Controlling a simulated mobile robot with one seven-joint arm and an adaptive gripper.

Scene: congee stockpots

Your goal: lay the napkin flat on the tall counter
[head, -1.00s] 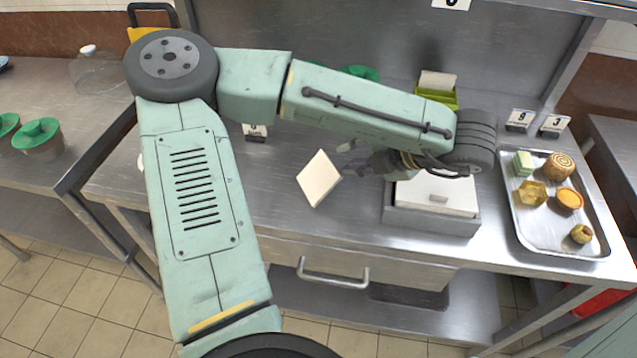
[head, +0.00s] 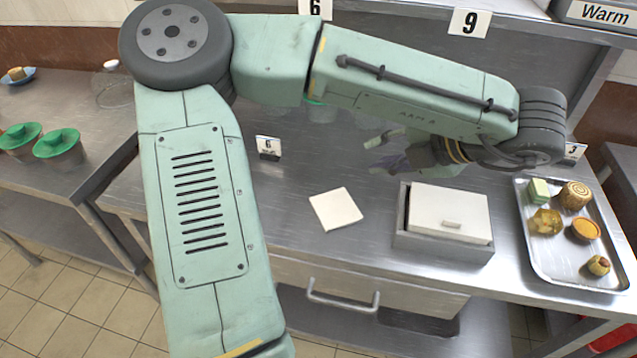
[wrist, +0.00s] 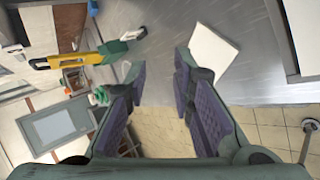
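The napkin (head: 336,208) is a cream square lying flat on the steel top of the tall counter (head: 300,185), left of the grey box. It also shows in the wrist view (wrist: 211,52), beyond the right finger. My gripper (head: 382,152) is above the counter, behind and to the right of the napkin and apart from it. In the wrist view my gripper (wrist: 160,85) has its two purple-padded fingers spread, with nothing between them.
A grey box with a white lid (head: 448,213) stands right of the napkin. A metal tray (head: 545,262) of several small foods is farther right. A number card (head: 268,147) stands behind the napkin. A lower counter (head: 60,175) with green-lidded pots (head: 57,142) is at left.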

